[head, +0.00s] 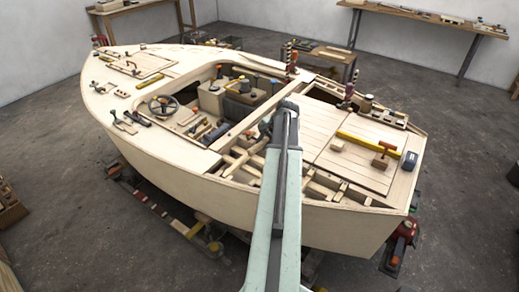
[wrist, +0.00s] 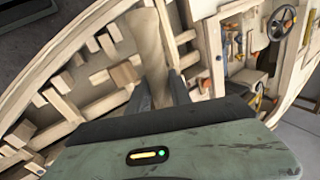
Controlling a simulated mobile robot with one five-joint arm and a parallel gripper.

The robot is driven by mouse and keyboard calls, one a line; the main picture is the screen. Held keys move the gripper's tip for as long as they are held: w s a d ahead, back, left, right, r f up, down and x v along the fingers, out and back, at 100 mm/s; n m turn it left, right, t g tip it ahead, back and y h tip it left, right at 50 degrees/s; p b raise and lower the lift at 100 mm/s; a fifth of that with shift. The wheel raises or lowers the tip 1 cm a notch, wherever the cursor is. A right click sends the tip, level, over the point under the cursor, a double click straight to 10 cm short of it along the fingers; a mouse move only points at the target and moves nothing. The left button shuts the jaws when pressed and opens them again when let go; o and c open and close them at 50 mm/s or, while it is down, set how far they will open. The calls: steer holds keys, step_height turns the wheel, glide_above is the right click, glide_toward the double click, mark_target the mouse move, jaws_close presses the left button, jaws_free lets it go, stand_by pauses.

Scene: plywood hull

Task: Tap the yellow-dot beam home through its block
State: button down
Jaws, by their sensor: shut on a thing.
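My gripper (head: 284,108) reaches over the open framed part of the hull. In the wrist view my gripper (wrist: 160,90) has its two dark fingers on either side of a pale wooden piece (wrist: 152,48), and it is shut on this piece. The piece runs away from the fingers toward the top of the picture; my gripper hides its near end. Several short wooden blocks (wrist: 124,73) and beams (wrist: 62,106) show in the framing to its left. I cannot make out a yellow dot, so I cannot tell which beam or block is the marked one.
The boat hull (head: 165,150) fills the middle of the room. A steering wheel (head: 163,106) stands left. A workbench (head: 430,16) is behind.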

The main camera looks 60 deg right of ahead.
steer(key=s+a+r+n, duration=0.1)
steer(key=s+a, duration=0.2)
steer(key=a, duration=0.3)
steer(key=shift+y, duration=0.3)
steer(key=f+b, duration=0.5)
steer(key=shift+w+d+f, duration=0.1)
steer(key=shift+w+f, duration=0.1)
steer(key=shift+f, duration=0.05)
steer(key=shift+r, duration=0.15)
step_height(320, 180, down, 6)
steer(key=b, duration=0.5)
steer(key=shift+b, duration=0.35)
step_height(320, 180, up, 6)
steer(key=p, duration=0.5)
steer(key=shift+p, duration=0.35)
